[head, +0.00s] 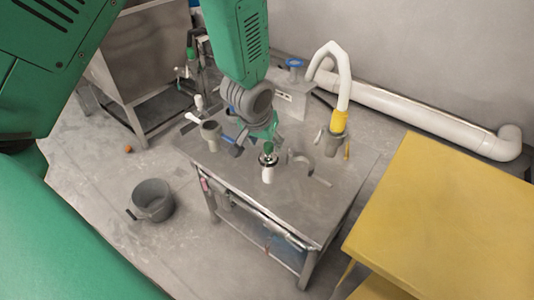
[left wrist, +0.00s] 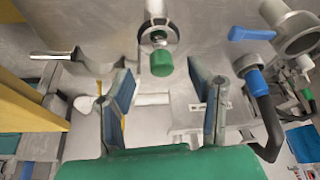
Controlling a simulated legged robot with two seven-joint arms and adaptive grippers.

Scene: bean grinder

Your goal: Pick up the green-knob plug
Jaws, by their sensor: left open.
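The green-knob plug (head: 268,147) shows on the grey metal table (head: 300,210), with a dark disc and a white body below the knob. In the left wrist view its green knob (left wrist: 161,64) sits beside a round metal fitting, near the picture's middle. My left gripper (head: 263,130) is right over the plug in the head view and partly blocks the view around it. In the left wrist view the blue-grey fingers of my left gripper (left wrist: 160,88) are spread apart, one on either side of the knob, with visible gaps. Nothing is held. My right gripper does not show.
A grey cup-shaped fitting (head: 211,135) stands left of the plug, near a blue handle (head: 236,150). A curved grey part (head: 300,158) and a white hose with a yellow collar (head: 338,121) are to the right. A yellow table (head: 460,200) stands right; a bucket (head: 153,200) is on the floor.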

